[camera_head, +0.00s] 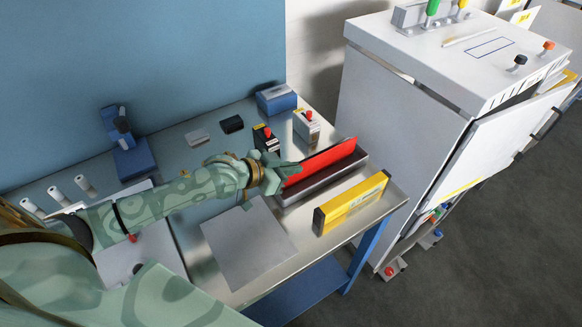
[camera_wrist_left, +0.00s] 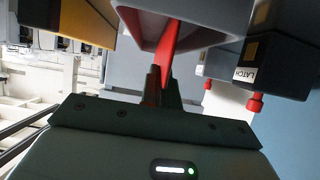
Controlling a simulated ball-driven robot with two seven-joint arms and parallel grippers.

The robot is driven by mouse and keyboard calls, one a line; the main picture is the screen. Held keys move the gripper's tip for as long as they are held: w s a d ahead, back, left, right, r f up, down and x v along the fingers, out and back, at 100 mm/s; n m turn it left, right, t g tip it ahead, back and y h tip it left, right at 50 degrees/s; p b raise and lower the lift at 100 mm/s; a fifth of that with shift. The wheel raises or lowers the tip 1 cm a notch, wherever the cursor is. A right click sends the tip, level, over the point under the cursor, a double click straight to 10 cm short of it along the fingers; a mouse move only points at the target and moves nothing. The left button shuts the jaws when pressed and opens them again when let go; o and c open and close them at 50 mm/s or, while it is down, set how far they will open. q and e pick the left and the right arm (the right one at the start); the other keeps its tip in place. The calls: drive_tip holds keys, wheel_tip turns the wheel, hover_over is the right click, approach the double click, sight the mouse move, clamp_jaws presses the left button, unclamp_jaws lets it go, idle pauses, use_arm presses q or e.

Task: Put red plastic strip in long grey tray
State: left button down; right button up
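The red plastic strip (camera_head: 322,160) stands on its long edge over the long grey tray (camera_head: 322,184) near the right end of the bench. The strip's lower edge is hidden, so I cannot tell whether it rests in the tray. My left gripper (camera_head: 284,172) is at the strip's near left end. In the left wrist view, the fingers (camera_wrist_left: 160,84) are closed about the end of the red strip (camera_wrist_left: 172,45), with the grey tray (camera_wrist_left: 205,14) close beyond it. My right gripper is in neither view.
A yellow box (camera_head: 352,204) stands right beside the tray. A dark box (camera_head: 265,138) and a light box (camera_head: 306,126), both with red knobs, stand behind it. A grey plate (camera_head: 248,243) lies in front. A large white cabinet (camera_head: 400,125) stands to the right.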

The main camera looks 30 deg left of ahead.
use_arm(q)
drive_tip(key=c, duration=1.6)
unclamp_jaws()
drive_tip(key=shift+c, duration=0.2)
drive_tip(key=shift+r, duration=0.1)
drive_tip(key=p+v, duration=0.3)
drive_tip(key=v, duration=0.9)
